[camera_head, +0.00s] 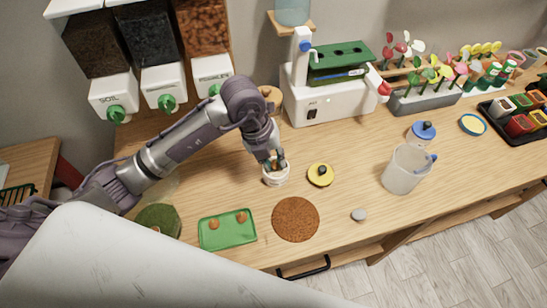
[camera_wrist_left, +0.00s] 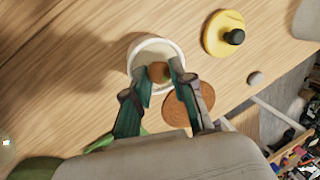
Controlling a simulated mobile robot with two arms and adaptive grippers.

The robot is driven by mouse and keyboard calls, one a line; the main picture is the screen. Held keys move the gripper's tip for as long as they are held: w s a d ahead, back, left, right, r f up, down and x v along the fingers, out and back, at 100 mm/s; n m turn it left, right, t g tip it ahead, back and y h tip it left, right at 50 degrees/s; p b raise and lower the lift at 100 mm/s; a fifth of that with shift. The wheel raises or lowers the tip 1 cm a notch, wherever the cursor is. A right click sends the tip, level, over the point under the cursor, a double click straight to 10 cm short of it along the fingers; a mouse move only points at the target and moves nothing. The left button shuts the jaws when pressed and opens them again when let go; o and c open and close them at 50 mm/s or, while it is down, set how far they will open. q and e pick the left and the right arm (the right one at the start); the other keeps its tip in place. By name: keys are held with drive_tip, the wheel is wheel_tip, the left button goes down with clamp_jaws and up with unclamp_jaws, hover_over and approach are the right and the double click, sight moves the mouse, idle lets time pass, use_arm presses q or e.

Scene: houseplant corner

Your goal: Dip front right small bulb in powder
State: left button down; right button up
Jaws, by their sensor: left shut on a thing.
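My left gripper (camera_head: 273,160) reaches down over the small white powder pot (camera_head: 276,181). In the left wrist view the gripper (camera_wrist_left: 163,78) is shut on a small brown bulb (camera_wrist_left: 158,71). The bulb is over or inside the opening of the white pot (camera_wrist_left: 141,53); I cannot tell whether it touches the powder. The pot's inside looks pale. Two more brown bulbs, one at the left (camera_head: 214,229) and one at the upper right (camera_head: 242,217), sit on the green tray (camera_head: 228,241). My right gripper is not in view.
A yellow lid with a black knob (camera_head: 320,175) lies right of the pot. A round brown mat (camera_head: 296,219) lies in front. A clear jug (camera_head: 404,170) and a grey stone (camera_head: 359,215) are further right. A white machine (camera_head: 318,106) stands behind.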

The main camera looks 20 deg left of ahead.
sight(273, 163)
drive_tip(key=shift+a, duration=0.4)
use_arm(q)
drive_tip(key=shift+f+b, duration=0.3)
drive_tip(key=shift+f, duration=0.1)
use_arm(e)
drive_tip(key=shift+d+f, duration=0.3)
use_arm(q)
drive_tip(key=shift+s+f, duration=0.1)
drive_tip(key=shift+f, duration=0.1)
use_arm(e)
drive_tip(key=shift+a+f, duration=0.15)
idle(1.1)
use_arm(q)
drive_tip(key=shift+r, duration=0.1)
drive_tip(key=shift+r+p, duration=2.5)
drive_tip(key=shift+r, duration=1)
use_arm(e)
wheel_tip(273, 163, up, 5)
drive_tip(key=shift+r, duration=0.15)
